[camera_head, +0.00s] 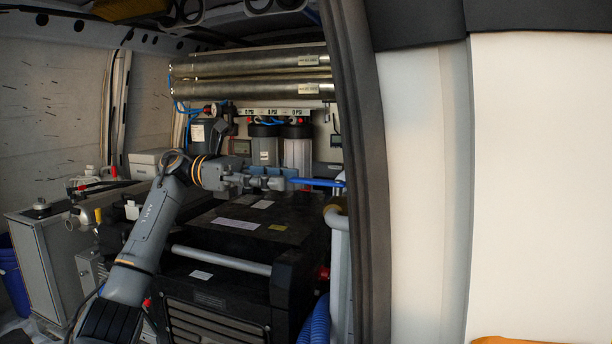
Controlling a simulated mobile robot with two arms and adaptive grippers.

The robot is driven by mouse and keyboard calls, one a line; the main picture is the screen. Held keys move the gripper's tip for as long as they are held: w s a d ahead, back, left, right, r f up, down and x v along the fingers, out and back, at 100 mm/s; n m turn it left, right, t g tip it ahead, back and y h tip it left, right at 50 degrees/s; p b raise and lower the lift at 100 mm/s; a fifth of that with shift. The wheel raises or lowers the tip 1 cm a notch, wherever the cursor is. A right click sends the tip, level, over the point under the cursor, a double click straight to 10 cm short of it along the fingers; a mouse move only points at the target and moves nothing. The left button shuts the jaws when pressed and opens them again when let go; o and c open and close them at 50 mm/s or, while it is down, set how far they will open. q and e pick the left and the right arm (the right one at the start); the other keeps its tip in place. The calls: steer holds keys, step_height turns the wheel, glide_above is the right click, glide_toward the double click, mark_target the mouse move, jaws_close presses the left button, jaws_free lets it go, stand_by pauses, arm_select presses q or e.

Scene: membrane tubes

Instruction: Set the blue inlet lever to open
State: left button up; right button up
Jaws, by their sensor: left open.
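The blue inlet lever (318,182) lies roughly level at the right of the van's interior, just left of the dark door pillar. My left arm reaches in from the lower left, and its gripper (284,181) is open at the lever's left end. The fingertips overlap that end in the picture. I cannot tell whether they touch it or stand in front of it. The lever's right end and its valve are hard to make out by the pillar. My right gripper does not show.
A black machine housing (225,225) with a grey bar (220,260) stands below the gripper. Filter canisters (264,147) and metal membrane tubes (250,65) are behind it. A grey pipe (338,250) and the door pillar (362,170) bound the right side.

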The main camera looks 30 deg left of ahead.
mark_target(300, 178)
arm_select(q)
steer(key=p+x, duration=0.1)
steer(key=x, duration=0.3)
steer(key=shift+d+r, duration=0.1)
steer(key=shift+w+d, duration=0.1)
steer(key=shift+d, duration=0.35)
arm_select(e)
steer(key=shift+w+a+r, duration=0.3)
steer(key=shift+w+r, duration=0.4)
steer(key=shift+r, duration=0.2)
arm_select(q)
steer(key=shift+w, duration=0.1)
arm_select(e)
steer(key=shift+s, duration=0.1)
arm_select(q)
jaws_close()
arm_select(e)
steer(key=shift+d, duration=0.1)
